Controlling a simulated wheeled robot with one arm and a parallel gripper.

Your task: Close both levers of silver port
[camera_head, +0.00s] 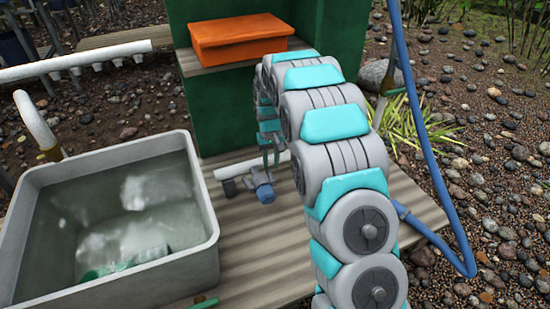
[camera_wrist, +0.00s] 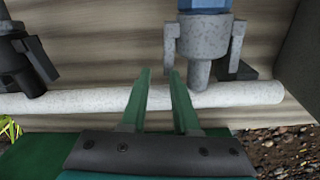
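The silver port (camera_wrist: 203,38) is a speckled grey fitting on a white pipe (camera_wrist: 75,101), with a blue part (camera_wrist: 204,5) on its far end in the wrist view. A left lever (camera_wrist: 170,45) and a right lever (camera_wrist: 237,47) run along its sides, toward the pipe. I cannot tell whether they are latched. In the head view the port (camera_head: 258,178) and blue part (camera_head: 265,194) are small beside my arm. My gripper (camera_wrist: 159,75) has two green fingers, apart and empty, to the left of the port. In the head view my gripper is mostly hidden behind my arm.
A black fitting with a lever (camera_wrist: 30,62) sits farther left on the pipe. A grey water tub (camera_head: 112,282), a green stand (camera_head: 224,115) with an orange box (camera_head: 238,40), and a blue hose (camera_head: 428,150) surround the wooden deck (camera_head: 262,255).

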